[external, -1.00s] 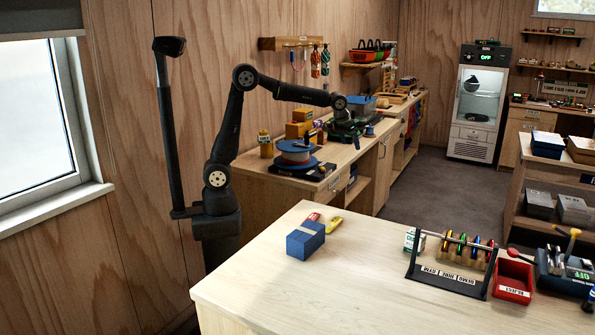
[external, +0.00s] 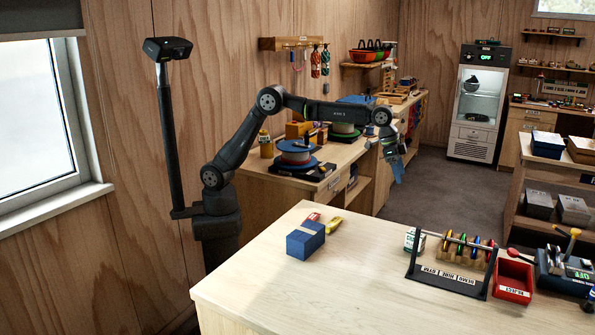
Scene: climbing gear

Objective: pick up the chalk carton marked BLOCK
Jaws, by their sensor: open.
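No lettering reading BLOCK is legible, so I cannot tell which carton is the chalk carton. A small white and green carton (external: 413,240) stands farther right, by the rack. Yellow boxes (external: 297,130) sit on the back bench, partly behind my arm. My gripper (external: 397,176) is open, pointing down in the air beyond the near table's back edge and beside the back bench. It is apart from all the cartons.
A rack with coloured gear (external: 462,250), a red bin (external: 514,281) and a blue device (external: 565,270) stand on the right of the near table (external: 350,290). A yellow-handled tool (external: 333,224) lies behind the blue carton. Spools (external: 294,158) sit on the back bench. The near table's front is clear.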

